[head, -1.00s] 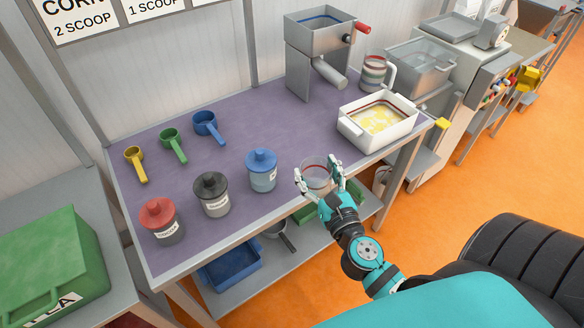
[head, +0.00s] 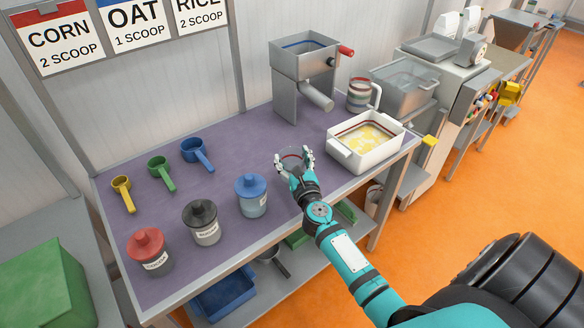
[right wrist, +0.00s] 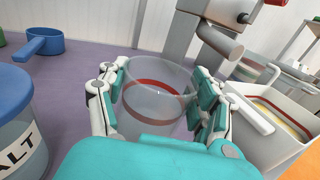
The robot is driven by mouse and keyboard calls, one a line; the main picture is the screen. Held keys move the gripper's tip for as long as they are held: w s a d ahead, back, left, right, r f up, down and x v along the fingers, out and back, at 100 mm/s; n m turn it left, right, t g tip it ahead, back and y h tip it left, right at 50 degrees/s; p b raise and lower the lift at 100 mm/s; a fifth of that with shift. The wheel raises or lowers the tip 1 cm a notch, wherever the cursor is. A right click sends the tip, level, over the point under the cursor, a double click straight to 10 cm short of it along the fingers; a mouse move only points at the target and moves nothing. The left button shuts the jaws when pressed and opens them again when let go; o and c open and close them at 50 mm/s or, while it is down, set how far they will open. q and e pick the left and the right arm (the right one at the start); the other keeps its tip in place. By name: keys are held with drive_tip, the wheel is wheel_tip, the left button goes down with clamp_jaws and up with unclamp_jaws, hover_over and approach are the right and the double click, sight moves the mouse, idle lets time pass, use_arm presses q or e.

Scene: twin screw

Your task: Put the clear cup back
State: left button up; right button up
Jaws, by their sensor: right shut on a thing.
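The clear cup (right wrist: 155,90) has a red band and stands upright between the fingers of my right gripper (right wrist: 157,100) in the right wrist view. My right gripper (head: 294,160) is shut on it. In the head view the cup (head: 292,153) is partly hidden by the fingers. It is over the purple tabletop (head: 235,153), between the blue-lidded jar (head: 251,196) and the white tub (head: 366,152). I cannot tell whether its base touches the table. My left gripper is not in view.
Black-lidded (head: 201,222) and red-lidded (head: 150,252) jars stand along the front edge. Yellow (head: 124,194), green (head: 161,173) and blue (head: 197,154) scoops lie behind. A grey hopper machine (head: 304,75) and a striped jug (head: 362,95) stand at the back.

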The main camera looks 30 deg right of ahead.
sight(289, 160)
wheel_tip(289, 160, down, 3)
drive_tip(key=shift+w+b, duration=0.15)
drive_tip(key=shift+b, duration=1.1)
drive_tip(key=shift+f, duration=0.3)
drive_tip(key=shift+f+b, duration=0.15)
drive_tip(key=shift+b, duration=0.15)
drive_tip(key=o, duration=1.3)
drive_tip(key=shift+o, duration=0.2)
